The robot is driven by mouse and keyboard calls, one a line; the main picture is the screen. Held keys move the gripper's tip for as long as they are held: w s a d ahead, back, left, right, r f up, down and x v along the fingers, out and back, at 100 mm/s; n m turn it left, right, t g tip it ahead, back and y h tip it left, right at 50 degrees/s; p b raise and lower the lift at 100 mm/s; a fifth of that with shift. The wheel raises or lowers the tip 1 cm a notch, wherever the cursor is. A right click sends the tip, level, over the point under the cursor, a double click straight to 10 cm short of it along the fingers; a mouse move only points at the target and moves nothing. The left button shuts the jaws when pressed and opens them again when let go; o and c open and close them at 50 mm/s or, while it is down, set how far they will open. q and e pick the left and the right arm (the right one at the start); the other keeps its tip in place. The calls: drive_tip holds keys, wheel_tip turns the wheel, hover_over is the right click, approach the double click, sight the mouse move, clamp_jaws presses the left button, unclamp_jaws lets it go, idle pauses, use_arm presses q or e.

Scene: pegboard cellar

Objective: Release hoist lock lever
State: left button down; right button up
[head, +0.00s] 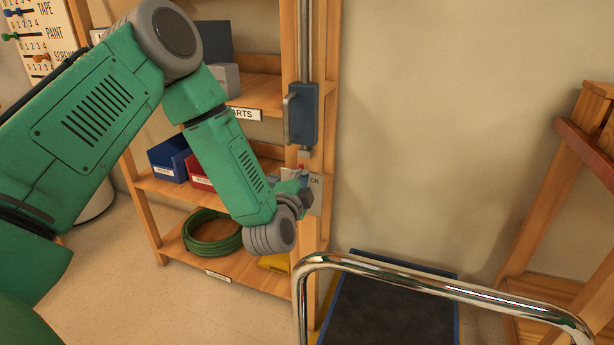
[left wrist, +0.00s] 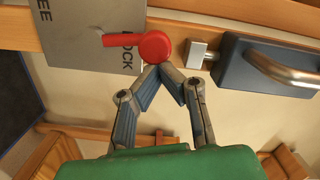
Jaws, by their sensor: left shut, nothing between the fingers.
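The red lock lever (left wrist: 153,47) has a round hub, and its short handle points left in the left wrist view, over part of the word LOCK. It is mounted by a grey plate (left wrist: 82,25) on a wooden post; the letters "EE" show at the plate's other end. In the head view the plate (head: 316,190) is partly hidden by my left gripper (head: 304,194). In the left wrist view my left gripper (left wrist: 161,70) is shut and empty, its fingertips close to the hub's lower edge. I cannot tell whether they touch. My right gripper is not in view.
A blue block with a metal handle (head: 303,112) sits on the post above the plate. Shelves with bins (head: 168,160) and a green hose coil (head: 211,232) stand behind my left arm.

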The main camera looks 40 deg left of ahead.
use_arm(q)
drive_tip(key=a+n+p, duration=0.1)
drive_tip(key=a+n, duration=0.1)
drive_tip(key=n, duration=0.1)
drive_tip(key=s+a+f+n+p, duration=0.1)
drive_tip(key=a+n, duration=0.1)
drive_tip(key=n, duration=0.1)
drive_tip(key=a+n+h+p, duration=0.1)
drive_tip(key=a+n+p, duration=0.1)
drive_tip(key=n, duration=0.1)
drive_tip(key=shift+s+a+f, duration=0.35)
drive_tip(key=shift+a+f, duration=0.05)
drive_tip(key=n, duration=0.1)
drive_tip(key=a+f+n, duration=0.1)
drive_tip(key=shift+s+a+f+n+h, duration=0.2)
drive_tip(key=shift+f+n+h, duration=0.1)
drive_tip(key=shift+h, duration=0.1)
drive_tip(key=shift+s+a+f+n+b, duration=0.15)
drive_tip(key=shift+a+f+n, duration=0.15)
drive_tip(key=shift+f+n, duration=0.3)
drive_tip(key=shift+w+a+f+n+b, duration=0.15)
drive_tip(key=shift+a+f+n, duration=0.1)
drive_tip(key=shift+f+n, duration=0.3)
drive_tip(key=shift+s+f, duration=0.15)
drive_tip(key=shift+s, duration=0.05)
